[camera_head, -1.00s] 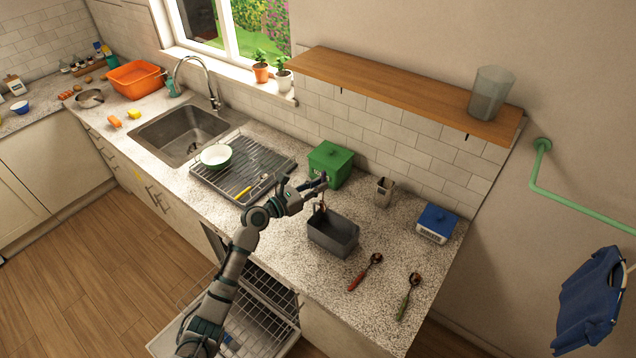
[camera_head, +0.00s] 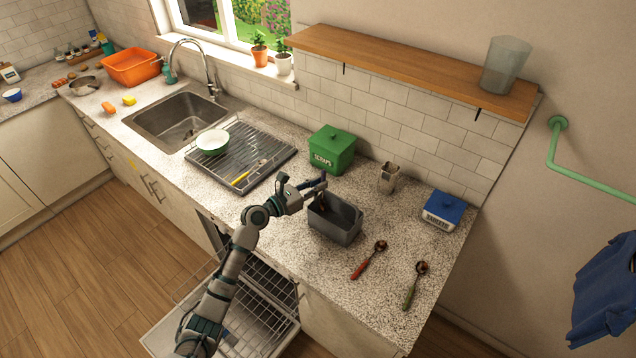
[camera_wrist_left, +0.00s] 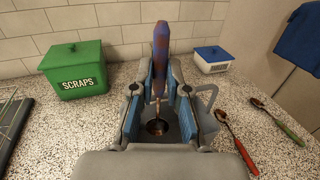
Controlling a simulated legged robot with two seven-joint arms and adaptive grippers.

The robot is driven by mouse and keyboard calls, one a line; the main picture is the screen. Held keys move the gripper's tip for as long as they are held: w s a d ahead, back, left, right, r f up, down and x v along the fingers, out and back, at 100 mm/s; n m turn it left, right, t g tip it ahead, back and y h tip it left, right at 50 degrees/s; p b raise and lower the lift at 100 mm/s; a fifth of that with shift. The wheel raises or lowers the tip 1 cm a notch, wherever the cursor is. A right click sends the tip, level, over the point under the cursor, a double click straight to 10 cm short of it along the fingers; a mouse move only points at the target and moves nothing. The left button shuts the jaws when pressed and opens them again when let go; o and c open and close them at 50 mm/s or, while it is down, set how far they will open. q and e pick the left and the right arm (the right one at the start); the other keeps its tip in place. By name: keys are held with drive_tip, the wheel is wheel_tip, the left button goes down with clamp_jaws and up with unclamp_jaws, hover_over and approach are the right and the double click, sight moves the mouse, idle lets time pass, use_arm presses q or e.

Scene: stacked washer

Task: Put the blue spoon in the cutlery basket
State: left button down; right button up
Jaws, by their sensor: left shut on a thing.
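In the left wrist view the spoon's blue handle (camera_wrist_left: 161,45), with brownish patches, stands upright between the fingers (camera_wrist_left: 160,92). The spoon's dark metal bowl (camera_wrist_left: 157,127) points down and shows within the basket's opening. I cannot tell whether it touches the basket floor. The basket's side (camera_wrist_left: 205,98) shows partly behind the right finger. My right gripper is not in view.
A red-handled spoon (camera_head: 368,262) and a green-handled spoon (camera_head: 415,287) lie right of the basket. The green scraps box (camera_head: 332,152), a metal holder (camera_head: 388,177) and a blue-lidded box (camera_head: 443,210) stand behind. A drying rack (camera_head: 262,150) is left. The dishwasher below is open.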

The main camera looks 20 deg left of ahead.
use_arm(q)
drive_tip(key=f, duration=0.1)
drive_tip(key=a+f+b, duration=0.1)
drive_tip(key=f, duration=0.2)
drive_tip(key=shift+a+b, duration=0.25)
drive_tip(key=shift+b, duration=0.05)
drive_tip(key=shift+f, duration=0.2)
drive_tip(key=shift+d+f, duration=0.1)
drive_tip(key=shift+d, duration=0.45)
drive_tip(key=c, duration=1.1)
unclamp_jaws()
drive_tip(key=shift+a, duration=0.3)
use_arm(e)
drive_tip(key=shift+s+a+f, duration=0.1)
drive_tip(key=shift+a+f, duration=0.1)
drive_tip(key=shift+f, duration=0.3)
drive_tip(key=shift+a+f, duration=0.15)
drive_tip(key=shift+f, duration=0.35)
